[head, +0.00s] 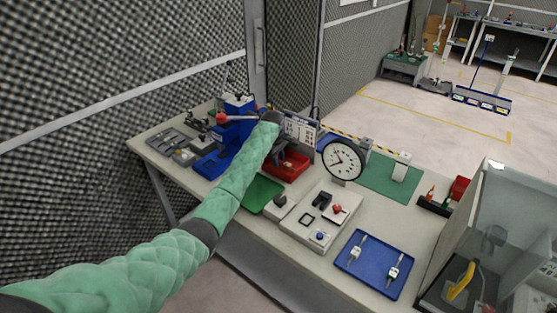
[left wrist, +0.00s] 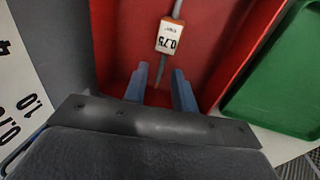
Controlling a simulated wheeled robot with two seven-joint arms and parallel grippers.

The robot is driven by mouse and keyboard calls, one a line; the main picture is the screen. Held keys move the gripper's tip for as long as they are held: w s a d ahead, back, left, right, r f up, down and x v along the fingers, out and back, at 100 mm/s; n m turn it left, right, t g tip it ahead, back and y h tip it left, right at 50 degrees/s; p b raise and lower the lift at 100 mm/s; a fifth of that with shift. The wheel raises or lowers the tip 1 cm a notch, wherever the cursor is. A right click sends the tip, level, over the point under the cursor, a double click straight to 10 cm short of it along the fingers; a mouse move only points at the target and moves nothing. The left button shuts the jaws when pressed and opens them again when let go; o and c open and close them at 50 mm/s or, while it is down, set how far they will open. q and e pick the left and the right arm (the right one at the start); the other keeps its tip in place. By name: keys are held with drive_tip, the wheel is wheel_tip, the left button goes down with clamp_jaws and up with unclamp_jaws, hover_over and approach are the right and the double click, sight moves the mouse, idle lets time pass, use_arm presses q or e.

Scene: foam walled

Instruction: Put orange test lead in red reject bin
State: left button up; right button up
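The red reject bin (head: 292,170) stands near the back of the bench in the head view, and its red floor and walls fill the middle of the left wrist view (left wrist: 225,45). The orange test lead (left wrist: 173,30), with a white tag reading 0.75 and a grey shaft, is inside the bin's outline. My left gripper (left wrist: 160,85) is over the bin with its two blue-grey fingers apart. The grey shaft shows between the fingers with gaps on both sides. The lead's contact with the bin floor cannot be told. My right gripper is out of view.
A green tray (head: 260,195) lies beside the bin. A round dial (head: 343,160) stands right of it, and a blue holder (head: 237,122) left of it. A blue tray (head: 366,264) with two pieces lies at the front. A clear-walled enclosure (head: 498,215) is at the right.

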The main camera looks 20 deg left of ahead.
use_arm(q)
wheel_tip(320, 180, up, 12)
drive_tip(key=s+b, duration=0.2)
drive_tip(key=b, duration=0.1)
drive_tip(key=shift+a+f, duration=0.2)
drive_tip(key=shift+a, duration=0.15)
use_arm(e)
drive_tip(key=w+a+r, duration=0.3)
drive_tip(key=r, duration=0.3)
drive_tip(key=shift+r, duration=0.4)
use_arm(q)
drive_tip(key=shift+s, duration=0.1)
